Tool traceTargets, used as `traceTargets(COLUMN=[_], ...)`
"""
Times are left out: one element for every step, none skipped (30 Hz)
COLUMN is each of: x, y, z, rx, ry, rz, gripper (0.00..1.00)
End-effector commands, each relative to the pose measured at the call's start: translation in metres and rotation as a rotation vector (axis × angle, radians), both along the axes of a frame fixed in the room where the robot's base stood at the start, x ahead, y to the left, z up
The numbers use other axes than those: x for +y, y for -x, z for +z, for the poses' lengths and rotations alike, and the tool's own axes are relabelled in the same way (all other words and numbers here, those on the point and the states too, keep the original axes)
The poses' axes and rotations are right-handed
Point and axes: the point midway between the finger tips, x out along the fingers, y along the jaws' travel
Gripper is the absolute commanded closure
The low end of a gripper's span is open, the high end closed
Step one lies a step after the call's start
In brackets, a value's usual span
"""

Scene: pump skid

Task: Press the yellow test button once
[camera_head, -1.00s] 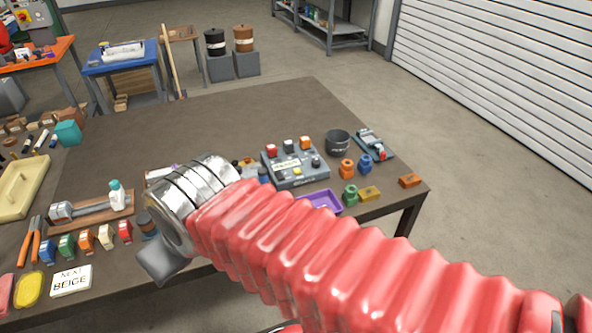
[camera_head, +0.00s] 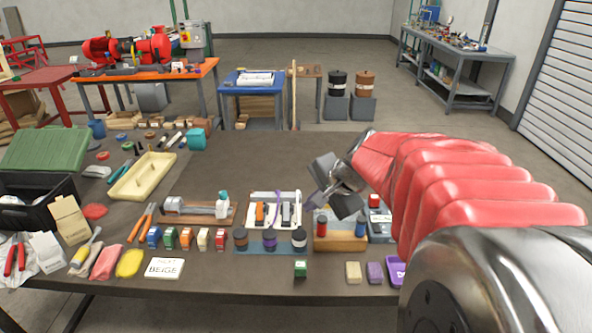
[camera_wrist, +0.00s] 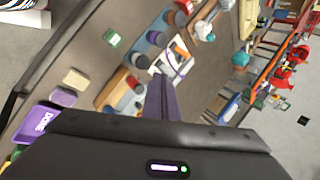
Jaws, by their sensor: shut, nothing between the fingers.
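The yellow test button does not show in either current view. In the head view, the left part of a grey-blue control box (camera_head: 379,226) with a red block on top shows just right of a wooden block. My red arm hides the rest of the box. My gripper (camera_head: 320,197) is above the table, up and left of the control box, near the wooden block and the white tray. In the wrist view, my gripper (camera_wrist: 160,80) shows its dark fingers together and empty, pointing over the white tray (camera_wrist: 178,62).
The wooden block (camera_head: 340,240) holds red and blue knobs. A green block (camera_head: 300,269) and a purple tray (camera_head: 397,272) lie near the front edge. The table's back middle is clear.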

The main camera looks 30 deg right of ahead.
Motion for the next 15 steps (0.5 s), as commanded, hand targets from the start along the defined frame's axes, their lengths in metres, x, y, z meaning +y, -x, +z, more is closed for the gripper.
traceTargets(x=[-0.023,-0.035,-0.053,-0.065,-0.079,-0.097,-0.111,-0.125,-0.144,-0.158,-0.173,-0.191,-0.205,-0.219,-0.236], y=[-0.004,-0.007,-0.009,-0.011,-0.012,-0.013,-0.013,-0.013,-0.011,-0.010,-0.008,-0.004,-0.001,0.002,0.007], z=[-0.006,-0.008,-0.011,-0.013,-0.016,-0.021,-0.023,-0.027,-0.032,-0.035,-0.039,-0.044,-0.048,-0.052,-0.058], rx=[-0.005,-0.013,-0.021,-0.030,-0.037,-0.048,-0.057,-0.066,-0.078,-0.088,-0.099,-0.112,-0.122,-0.132,-0.147], ry=[-0.043,-0.069,-0.103,-0.129,-0.156,-0.189,-0.213,-0.239,-0.273,-0.297,-0.321,-0.353,-0.376,-0.399,-0.426], rz=[-0.079,-0.126,-0.190,-0.236,-0.283,-0.348,-0.396,-0.444,-0.507,-0.556,-0.604,-0.667,-0.711,-0.757,-0.814], gripper=[1.00,1.00,1.00,1.00,1.00,1.00,1.00,1.00,1.00,1.00,1.00,1.00,1.00,1.00,1.00])
